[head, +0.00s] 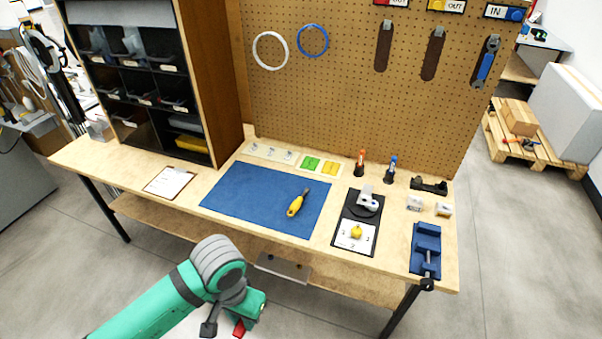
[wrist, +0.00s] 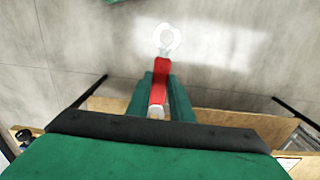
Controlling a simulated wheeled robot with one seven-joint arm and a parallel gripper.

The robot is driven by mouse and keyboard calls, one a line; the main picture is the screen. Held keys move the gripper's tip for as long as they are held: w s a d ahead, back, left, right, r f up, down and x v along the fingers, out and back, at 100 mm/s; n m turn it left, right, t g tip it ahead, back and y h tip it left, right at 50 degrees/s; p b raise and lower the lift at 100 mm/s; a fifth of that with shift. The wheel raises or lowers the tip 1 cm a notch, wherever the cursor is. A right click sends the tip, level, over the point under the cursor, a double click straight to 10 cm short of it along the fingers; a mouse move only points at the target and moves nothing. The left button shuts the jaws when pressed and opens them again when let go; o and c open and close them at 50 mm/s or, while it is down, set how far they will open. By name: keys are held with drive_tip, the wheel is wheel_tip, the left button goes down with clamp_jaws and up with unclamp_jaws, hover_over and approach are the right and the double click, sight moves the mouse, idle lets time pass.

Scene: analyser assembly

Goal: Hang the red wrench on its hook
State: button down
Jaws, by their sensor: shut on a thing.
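My gripper (head: 242,308) is low in front of the bench, below the tabletop's front edge. In the wrist view its green fingers (wrist: 161,96) are shut on the red wrench (wrist: 160,78), around its red handle. In the head view only a small red part of the wrench (head: 239,328) shows below my gripper. On the pegboard, a hook (head: 387,23) with an empty dark wrench outline (head: 383,50) is under a red-marked OUT sign (head: 391,2).
A second empty outline (head: 432,55) is under a yellow OUT sign (head: 446,5). A blue wrench (head: 486,64) hangs under the blue IN sign (head: 503,13).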

drive_tip(key=w+d+f+n, duration=0.4)
drive_tip(key=w+d+f, duration=0.9)
drive_tip(key=w+f, duration=0.15)
wheel_tip(320, 180, down, 12)
drive_tip(key=s, duration=0.2)
drive_tip(key=shift+d+f, duration=0.15)
drive_tip(key=shift+d, duration=0.2)
